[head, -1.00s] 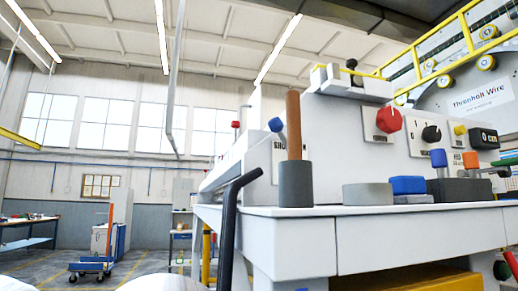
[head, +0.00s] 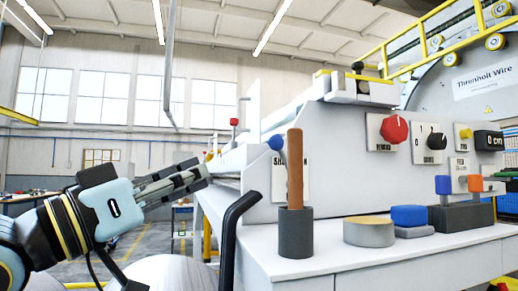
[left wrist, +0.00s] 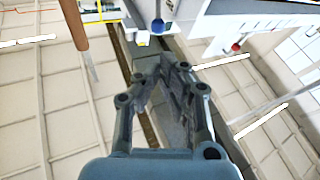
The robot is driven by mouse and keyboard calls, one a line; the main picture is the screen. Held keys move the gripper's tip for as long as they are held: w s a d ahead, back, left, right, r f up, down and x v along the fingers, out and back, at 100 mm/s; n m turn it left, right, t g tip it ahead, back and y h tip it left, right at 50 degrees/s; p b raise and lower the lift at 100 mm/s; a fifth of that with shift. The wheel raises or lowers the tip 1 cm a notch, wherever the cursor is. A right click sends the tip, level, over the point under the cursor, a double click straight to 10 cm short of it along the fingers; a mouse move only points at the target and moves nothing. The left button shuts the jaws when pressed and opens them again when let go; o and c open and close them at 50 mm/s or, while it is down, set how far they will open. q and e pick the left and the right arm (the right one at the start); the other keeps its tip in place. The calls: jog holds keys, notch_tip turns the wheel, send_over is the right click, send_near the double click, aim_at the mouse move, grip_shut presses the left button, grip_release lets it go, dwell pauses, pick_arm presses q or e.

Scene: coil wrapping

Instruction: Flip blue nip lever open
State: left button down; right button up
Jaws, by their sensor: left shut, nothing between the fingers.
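A blue ball-ended lever (head: 277,142) is on the machine's left end, beside a partly hidden label plate (head: 281,178). The blue ball also shows at the top of the left wrist view (left wrist: 157,26). My left gripper (head: 203,173) reaches in from the left, at the machine's left end. It is shut and empty, with its tips left of the blue ball and a little lower, apart from it. Its fingers also show in the left wrist view (left wrist: 172,68), pointing toward the ball. My right gripper is not in view.
A brown rod (head: 295,170) stands upright in a dark grey cup (head: 296,232) close right of the blue lever. A black bent bar (head: 232,225) rises at the table's left corner. A round tin (head: 369,232) and a blue block (head: 409,214) stand on the white table (head: 420,250).

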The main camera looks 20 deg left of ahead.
pick_arm(q)
jog(key=b, duration=0.3)
send_near(285, 164)
jog(key=w+r, duration=0.4)
jog(key=r, duration=0.2)
jog(key=shift+w+d+p, duration=0.3)
jog(key=shift+d, duration=0.05)
